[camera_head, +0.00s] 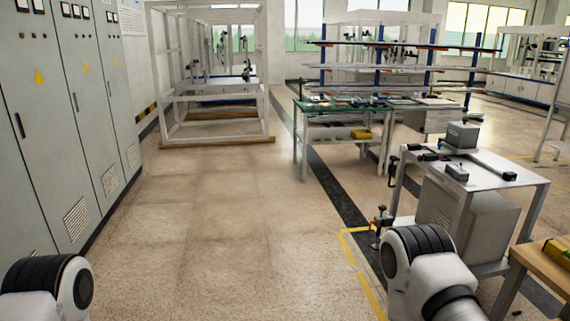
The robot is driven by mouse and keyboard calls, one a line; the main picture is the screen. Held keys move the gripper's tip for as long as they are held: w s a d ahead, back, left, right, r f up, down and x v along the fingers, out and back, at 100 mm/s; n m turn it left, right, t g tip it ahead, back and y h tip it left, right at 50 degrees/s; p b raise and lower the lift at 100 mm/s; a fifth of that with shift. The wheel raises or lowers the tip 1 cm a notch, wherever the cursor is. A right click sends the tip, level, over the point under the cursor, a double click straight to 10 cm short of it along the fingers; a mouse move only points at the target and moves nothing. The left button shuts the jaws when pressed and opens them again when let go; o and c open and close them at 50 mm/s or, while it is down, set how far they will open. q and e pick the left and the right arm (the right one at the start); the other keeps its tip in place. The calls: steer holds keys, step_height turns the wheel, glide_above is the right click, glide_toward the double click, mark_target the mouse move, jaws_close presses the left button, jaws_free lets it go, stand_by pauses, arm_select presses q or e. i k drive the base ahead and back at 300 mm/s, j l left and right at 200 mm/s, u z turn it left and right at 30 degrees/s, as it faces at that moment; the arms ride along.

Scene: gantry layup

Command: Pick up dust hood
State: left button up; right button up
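I cannot tell for sure which thing is the dust hood. A small grey box-shaped cover (462,135) stands on the back of the white cart (524,162) at the right. Smaller dark and grey parts, among them a small grey block (457,172), lie on the same top. Only links of my two arms show at the bottom left and bottom right. Both grippers are out of view, so I cannot see whether they hold anything.
Grey cabinets (75,110) line the left wall. A white frame enclosure (166,100) stands at the back left. A green-topped workbench (318,104) stands mid-right before a rack of long bars (400,46). A wooden table (535,262) is at the lower right. The middle floor is clear.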

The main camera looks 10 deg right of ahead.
mark_target(461, 134)
steer(key=i+z, duration=0.15)
steer(key=i, duration=0.5)
steer(key=i+j+z, duration=0.2)
steer(key=i, duration=0.45)
steer(key=i+j+z, duration=0.15)
steer(key=i, duration=0.45)
